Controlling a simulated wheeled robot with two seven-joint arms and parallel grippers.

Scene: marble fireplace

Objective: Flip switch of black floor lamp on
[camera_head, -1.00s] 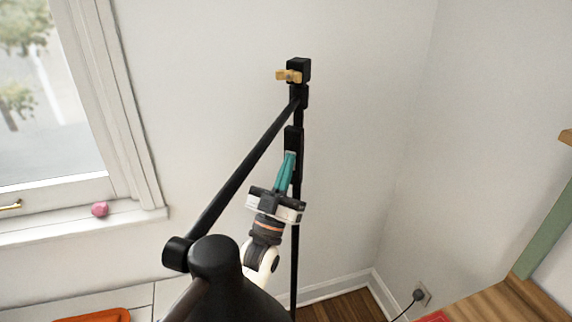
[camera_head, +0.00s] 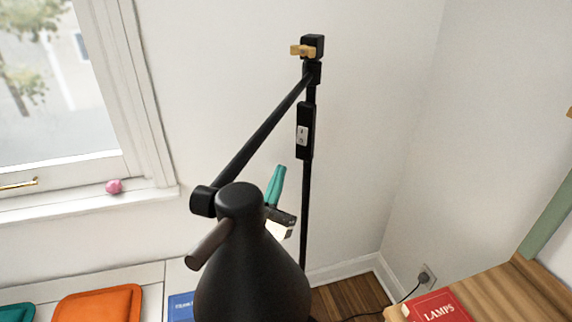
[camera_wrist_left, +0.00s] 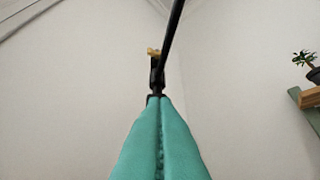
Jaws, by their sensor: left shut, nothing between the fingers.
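The black floor lamp (camera_head: 250,138) stands near the corner, with an upright pole, a slanted arm and a dark shade (camera_head: 250,270) in the foreground. Its switch (camera_head: 303,135) is a pale rocker with small marks on a black box on the pole. I cannot tell which way it is set, and no glow shows at the shade. My left gripper (camera_head: 276,180), with teal fingers, is shut and empty, below and left of the switch and apart from it. The shade hides part of that arm. The wrist view shows the shut fingers (camera_wrist_left: 160,140) pointing up toward the lamp's top. My right gripper is not visible.
A brass-coloured knob (camera_head: 303,51) sits at the pole's top. A window sill (camera_head: 80,207) with a pink object (camera_head: 114,186) is at left. An orange cushion-like item (camera_head: 98,306) lies below. A red book (camera_head: 436,308) rests on wood at right, near a wall socket (camera_head: 428,274).

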